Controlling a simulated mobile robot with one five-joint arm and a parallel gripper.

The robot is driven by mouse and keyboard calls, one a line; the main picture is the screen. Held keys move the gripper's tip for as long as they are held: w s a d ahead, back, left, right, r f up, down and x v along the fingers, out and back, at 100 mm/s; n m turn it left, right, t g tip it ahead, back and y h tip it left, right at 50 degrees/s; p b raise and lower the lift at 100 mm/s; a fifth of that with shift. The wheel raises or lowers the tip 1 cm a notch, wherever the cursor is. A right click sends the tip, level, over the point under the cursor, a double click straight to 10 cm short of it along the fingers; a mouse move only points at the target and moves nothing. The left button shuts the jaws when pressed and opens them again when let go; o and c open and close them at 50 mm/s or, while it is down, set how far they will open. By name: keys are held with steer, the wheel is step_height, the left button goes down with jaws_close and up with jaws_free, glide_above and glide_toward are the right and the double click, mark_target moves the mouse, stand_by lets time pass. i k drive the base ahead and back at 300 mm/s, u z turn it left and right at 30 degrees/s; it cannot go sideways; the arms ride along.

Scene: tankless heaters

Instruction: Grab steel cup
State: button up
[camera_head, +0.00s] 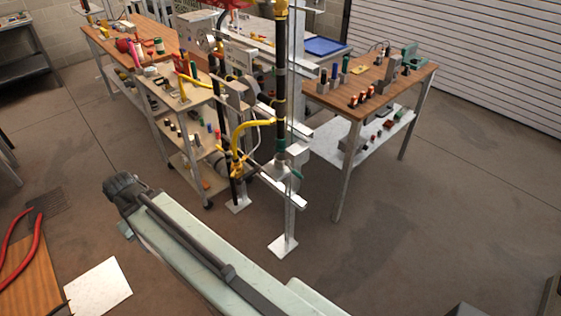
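I cannot make out a steel cup for certain in the head view. Small dark and metallic upright items (366,97) stand on the wooden-topped table (385,82) at the right, too small to identify surely. More small items crowd the cart (180,92) left of centre and the long workbench (100,45) behind it. No gripper fingers can be made out in this view, so I cannot tell what my gripper holds.
A metal stand with black and yellow pipes (282,100) rises between the cart and the right table. A blue tray (325,46) lies on the back table. Red-handled pliers (30,240) lie at lower left. The floor (420,220) at right is clear.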

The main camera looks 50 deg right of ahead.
mark_target(279, 158)
steer(key=i, duration=1.55)
steer(key=u, duration=0.05)
